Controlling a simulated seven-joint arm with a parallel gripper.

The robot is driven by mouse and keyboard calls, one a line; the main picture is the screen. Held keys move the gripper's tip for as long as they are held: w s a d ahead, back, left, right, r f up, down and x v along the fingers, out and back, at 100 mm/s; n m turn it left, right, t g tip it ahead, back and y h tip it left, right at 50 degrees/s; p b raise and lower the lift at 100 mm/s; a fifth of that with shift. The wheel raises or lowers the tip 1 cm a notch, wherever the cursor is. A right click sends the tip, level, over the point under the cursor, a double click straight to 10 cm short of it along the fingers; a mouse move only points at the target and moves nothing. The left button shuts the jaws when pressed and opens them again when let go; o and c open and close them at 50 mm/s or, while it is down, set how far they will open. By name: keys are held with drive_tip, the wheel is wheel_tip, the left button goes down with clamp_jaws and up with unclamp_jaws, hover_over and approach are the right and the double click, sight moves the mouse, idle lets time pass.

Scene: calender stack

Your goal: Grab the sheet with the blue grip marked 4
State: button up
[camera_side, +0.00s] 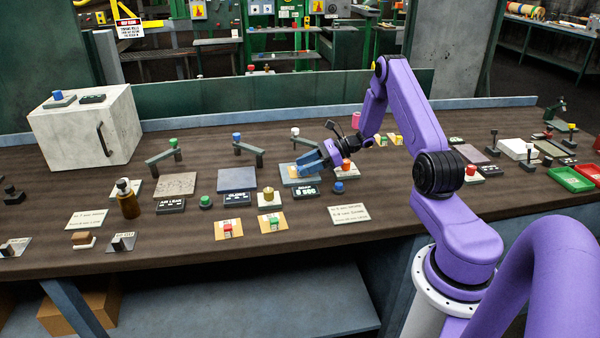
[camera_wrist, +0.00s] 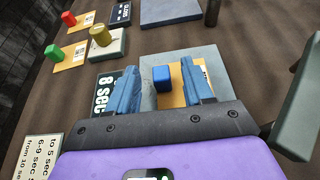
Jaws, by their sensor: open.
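In the wrist view a small blue grip (camera_wrist: 162,78) stands on an orange-yellow sheet (camera_wrist: 172,99), which lies on a grey plate (camera_wrist: 148,62). My gripper (camera_wrist: 159,68) is open, with one blue finger on each side of the blue grip. The grip is closer to the right finger, and I cannot tell whether either finger touches it. The right finger hides part of the sheet's printed label, and no 4 is readable. In the side view my gripper (camera_side: 308,163) is low over the grey plate (camera_side: 291,181) and hides the blue grip.
A black sign reading 8 sec (camera_wrist: 104,94) lies left of the plate. Sheets with a red grip (camera_wrist: 68,19) and a green grip (camera_wrist: 52,52) lie farther left, beside a brass knob (camera_wrist: 100,36). In the side view a lever arm (camera_side: 307,139) stands close behind my gripper.

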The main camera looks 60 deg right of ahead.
sight(298, 167)
drive_tip(key=shift+x, duration=1.55)
clamp_jaws()
drive_tip(key=shift+r, duration=0.1)
